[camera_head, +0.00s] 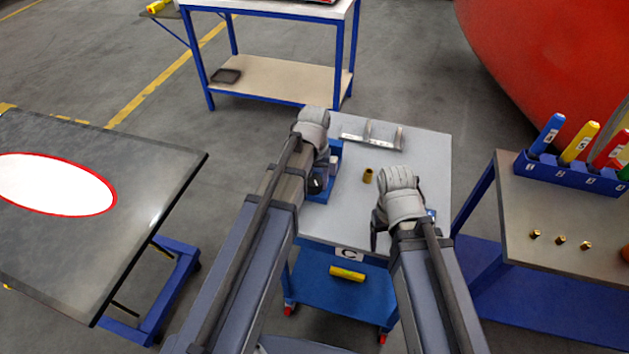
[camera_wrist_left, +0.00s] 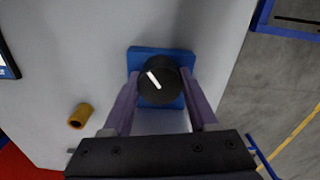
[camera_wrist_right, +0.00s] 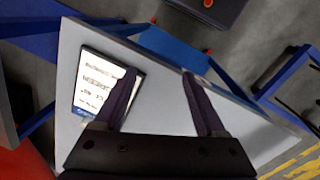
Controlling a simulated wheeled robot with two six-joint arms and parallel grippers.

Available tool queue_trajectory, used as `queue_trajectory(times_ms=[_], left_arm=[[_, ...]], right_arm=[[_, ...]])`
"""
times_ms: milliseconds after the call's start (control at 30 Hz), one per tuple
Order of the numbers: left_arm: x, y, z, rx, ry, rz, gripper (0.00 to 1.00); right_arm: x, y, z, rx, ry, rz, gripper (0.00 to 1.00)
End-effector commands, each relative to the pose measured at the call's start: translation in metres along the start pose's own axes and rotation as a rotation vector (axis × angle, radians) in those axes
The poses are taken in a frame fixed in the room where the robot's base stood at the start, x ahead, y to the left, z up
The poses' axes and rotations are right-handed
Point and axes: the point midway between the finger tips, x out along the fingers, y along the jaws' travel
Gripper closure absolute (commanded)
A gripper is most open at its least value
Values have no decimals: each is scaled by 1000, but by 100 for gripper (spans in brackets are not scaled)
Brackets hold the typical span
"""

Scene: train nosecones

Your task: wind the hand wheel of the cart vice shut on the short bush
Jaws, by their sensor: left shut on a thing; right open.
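The cart vice is blue and stands on the grey cart top; its body (camera_head: 336,153) is partly covered by my left arm in the head view. Its hand wheel (camera_wrist_left: 158,80) is a round black knob with a white line, slanted in the left wrist view. My left gripper (camera_wrist_left: 161,88) is shut on the hand wheel, one finger on each side. A brass bush (camera_wrist_left: 80,116) is on the cart top, apart from the vice; it also shows in the head view (camera_head: 367,175). What is between the vice jaws is hidden. My right gripper (camera_wrist_right: 159,74) is open and empty above the cart top.
A tablet-like panel with text (camera_wrist_right: 103,82) lies on the cart under my right gripper. A grey bracket (camera_head: 371,135) lies at the cart's far edge. A table with coloured handles in a blue rack (camera_head: 568,174) and small brass parts stands right; a dark table (camera_head: 150,180) stands left.

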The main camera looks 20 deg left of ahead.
Motion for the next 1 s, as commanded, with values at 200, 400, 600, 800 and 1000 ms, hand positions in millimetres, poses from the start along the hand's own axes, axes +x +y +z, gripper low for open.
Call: queue_trajectory(times_ms=[200, 400, 600, 800, 1000], left_arm=[[0, 0, 0, 206, 0, 0, 96], [0, 0, 0, 379, 0, 0, 96], [0, 0, 0, 521, 0, 0, 96], [0, 0, 0, 619, 0, 0, 96], [0, 0, 0, 672, 0, 0, 96]], right_arm=[[0, 0, 0, 0, 0, 0, 27], [0, 0, 0, 0, 0, 0, 27], [0, 0, 0, 0, 0, 0, 27], [0, 0, 0, 0, 0, 0, 27], [0, 0, 0, 0, 0, 0, 27]])
